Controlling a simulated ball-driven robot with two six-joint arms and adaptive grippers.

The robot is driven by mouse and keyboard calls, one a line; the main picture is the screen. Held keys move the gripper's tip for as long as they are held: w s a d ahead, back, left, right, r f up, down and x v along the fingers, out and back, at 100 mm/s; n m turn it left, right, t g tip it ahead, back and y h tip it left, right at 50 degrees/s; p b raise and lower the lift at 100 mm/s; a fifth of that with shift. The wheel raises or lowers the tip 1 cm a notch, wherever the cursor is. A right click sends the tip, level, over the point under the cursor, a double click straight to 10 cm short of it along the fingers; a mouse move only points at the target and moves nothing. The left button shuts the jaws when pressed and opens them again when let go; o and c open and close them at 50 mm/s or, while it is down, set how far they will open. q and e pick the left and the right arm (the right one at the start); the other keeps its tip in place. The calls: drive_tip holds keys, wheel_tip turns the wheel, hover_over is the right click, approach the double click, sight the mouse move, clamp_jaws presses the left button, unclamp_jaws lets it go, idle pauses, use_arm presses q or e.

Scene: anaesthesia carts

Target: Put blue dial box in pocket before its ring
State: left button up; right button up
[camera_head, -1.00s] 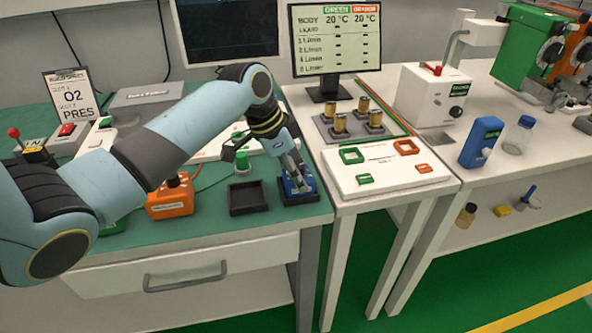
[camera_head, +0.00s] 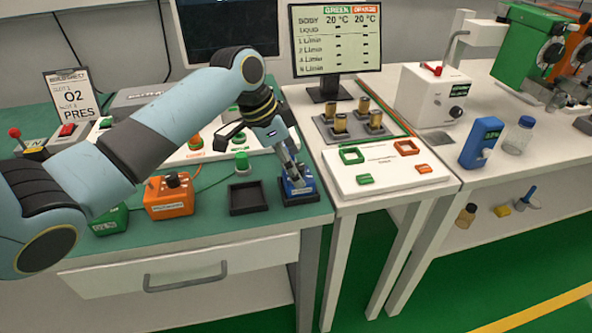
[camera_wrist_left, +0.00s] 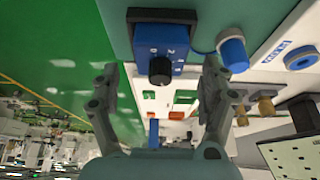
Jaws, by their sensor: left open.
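The blue dial box (camera_head: 301,188) sits in the dark right-hand pocket (camera_head: 302,201) near the front right corner of the green-topped cart. In the left wrist view the box (camera_wrist_left: 148,42) shows its black dial and white marks, with a dark pocket rim (camera_wrist_left: 160,14) at its far edge. My left gripper (camera_head: 294,178) is open just over the box and partly hides it. In the wrist view its fingers (camera_wrist_left: 159,82) stand apart on either side of the box. A blue ring (camera_wrist_left: 301,58) shows on a white panel, with a blue knob (camera_wrist_left: 232,52) nearer the box. My right gripper is out of view.
A dark empty pocket (camera_head: 248,197) lies left of the box. An orange dial box (camera_head: 169,197) and a green one (camera_head: 108,220) stand further left. A white panel (camera_head: 385,182) with green and orange rings lies on the white cart to the right.

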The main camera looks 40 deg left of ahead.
use_arm(q)
drive_tip(key=v, duration=0.9)
drive_tip(key=shift+r, duration=0.2)
drive_tip(key=shift+a, duration=0.15)
